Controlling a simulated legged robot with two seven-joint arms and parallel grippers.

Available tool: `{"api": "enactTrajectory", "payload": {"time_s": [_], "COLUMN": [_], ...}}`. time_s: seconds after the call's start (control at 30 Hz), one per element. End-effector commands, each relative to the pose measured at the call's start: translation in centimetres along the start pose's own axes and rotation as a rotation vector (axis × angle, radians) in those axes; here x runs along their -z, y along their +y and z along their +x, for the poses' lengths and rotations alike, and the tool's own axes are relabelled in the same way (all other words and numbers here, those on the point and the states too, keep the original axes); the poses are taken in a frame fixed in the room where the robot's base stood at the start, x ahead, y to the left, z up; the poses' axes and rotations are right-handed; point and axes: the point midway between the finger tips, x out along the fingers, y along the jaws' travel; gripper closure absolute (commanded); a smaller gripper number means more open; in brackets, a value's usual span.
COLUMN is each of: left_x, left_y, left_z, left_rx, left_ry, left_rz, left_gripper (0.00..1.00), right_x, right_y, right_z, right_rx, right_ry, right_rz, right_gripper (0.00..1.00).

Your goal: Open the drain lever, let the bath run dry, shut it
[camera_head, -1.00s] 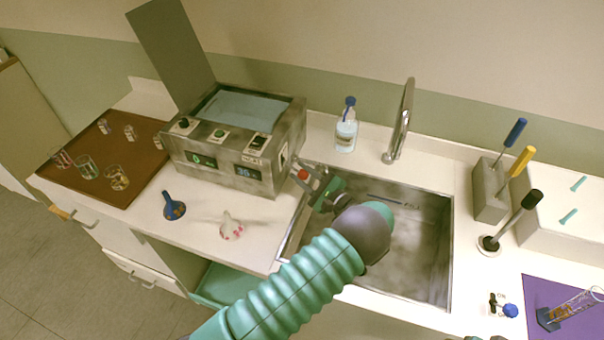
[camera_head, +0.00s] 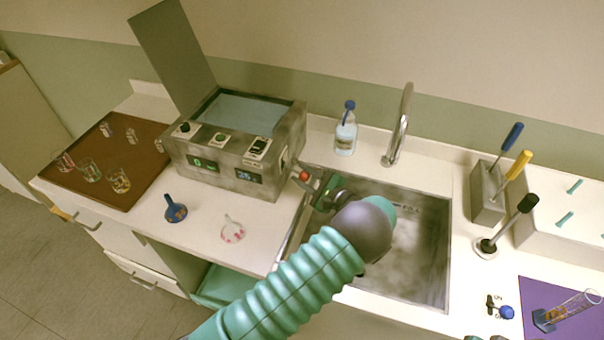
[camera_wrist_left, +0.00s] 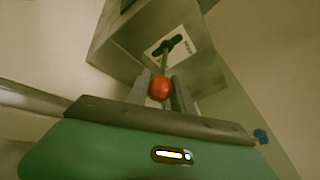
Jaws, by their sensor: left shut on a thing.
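The bath (camera_head: 236,150) is a grey mottled box on the counter left of the sink, its lid (camera_head: 172,45) raised. Pale blue water (camera_head: 240,112) shows inside it. The drain lever is on the bath's right side, and its red knob (camera_head: 304,177) sticks out toward the sink. In the left wrist view the red knob (camera_wrist_left: 160,88) sits between my two fingers, with the lever's dark pivot (camera_wrist_left: 168,46) on a white plate behind it. My left gripper (camera_head: 312,183) is shut on the knob. My right gripper is not clearly seen.
The sink (camera_head: 420,262) lies under my left arm, with a tap (camera_head: 400,125) and a blue-capped bottle (camera_head: 346,130) behind. A blue funnel (camera_head: 175,208) and a pink-dotted white item (camera_head: 232,230) stand before the bath. A brown tray (camera_head: 135,190) holds glasses at left.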

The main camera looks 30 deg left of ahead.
Motion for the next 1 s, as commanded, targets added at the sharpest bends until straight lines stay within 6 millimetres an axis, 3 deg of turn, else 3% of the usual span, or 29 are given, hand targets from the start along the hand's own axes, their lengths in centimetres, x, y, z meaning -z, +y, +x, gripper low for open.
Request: {"api": "enactTrajectory", "payload": {"time_s": [0.3,1.0], "left_x": [-1.5,-4.5], "left_y": [-1.5,-3.6], "left_z": [-0.9,-0.6], "left_rx": [-0.157,-0.46], "left_ry": [0.201,0.589], "left_rz": [-0.122,-0.373], "left_gripper": [1.0,1.0], "right_x": [0.8,1.8], "right_y": [0.0,0.0], "right_z": [-3.3,-7.7], "right_rx": [0.0,0.0], "right_ry": [0.0,0.0], "right_rz": [0.0,0.0], "right_gripper": [0.54,0.54]}}
